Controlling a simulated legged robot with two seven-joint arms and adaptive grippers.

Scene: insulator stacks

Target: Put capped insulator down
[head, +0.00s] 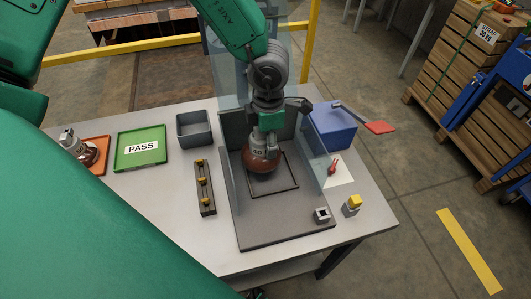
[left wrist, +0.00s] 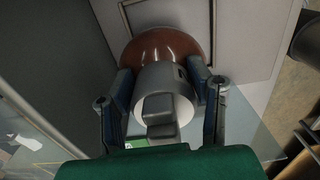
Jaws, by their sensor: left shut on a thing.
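The capped insulator (head: 262,158) is a brown disc with a grey metal cap. It is upright over the framed square on the grey test plate (head: 285,222), behind a clear panel; I cannot tell whether it touches the plate. My left gripper (head: 266,138) comes down from above and is shut on the grey cap. In the left wrist view the two fingers lie on either side of the cap (left wrist: 165,92), with the brown disc (left wrist: 165,45) beyond it. My right gripper is not in view.
Another insulator (head: 78,148) sits on an orange tray (head: 97,143) at the left. A green PASS tray (head: 141,163), a grey bin (head: 195,131) and a rack with yellow pegs (head: 204,188) stand left of the plate. A blue box (head: 333,127) is at the right.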

